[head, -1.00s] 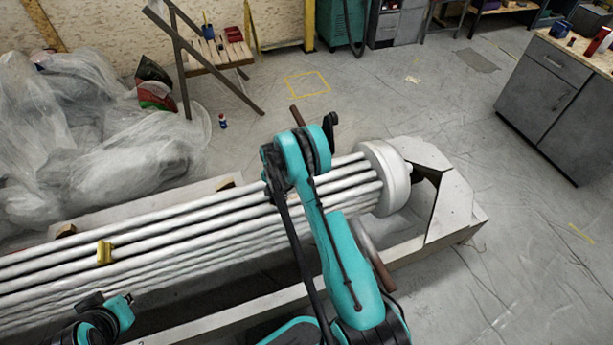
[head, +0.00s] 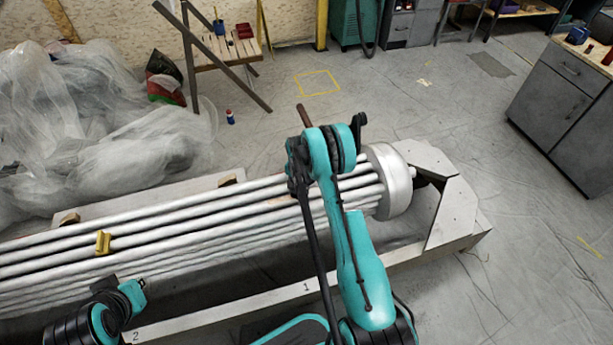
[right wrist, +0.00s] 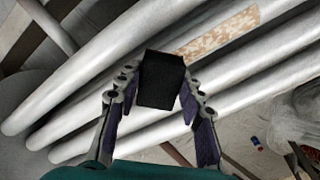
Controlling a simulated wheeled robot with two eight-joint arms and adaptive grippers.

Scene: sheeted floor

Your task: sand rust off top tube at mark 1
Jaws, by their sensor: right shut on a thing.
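A bundle of pale tubes (head: 190,227) runs from the left to a round metal end cap (head: 393,182) in the head view. A brown rust patch (right wrist: 222,33) shows on one tube in the right wrist view. My right gripper (right wrist: 160,85) is shut on a black block (right wrist: 161,80) in front of the tubes. I cannot tell whether the block touches a tube. In the head view my right arm hides that gripper and part of the bundle. Mark 1 (head: 306,287) is on the frame's front beam. Only part of my left arm shows at lower left; its gripper is not visible.
A yellow clip (head: 103,243) sits on the tubes. Mark 2 (head: 136,337) is at the lower left. Crumpled plastic sheeting (head: 90,120) lies behind. A wooden stand (head: 225,50) and a grey cabinet (head: 555,95) stand farther back. The floor between them is mostly clear.

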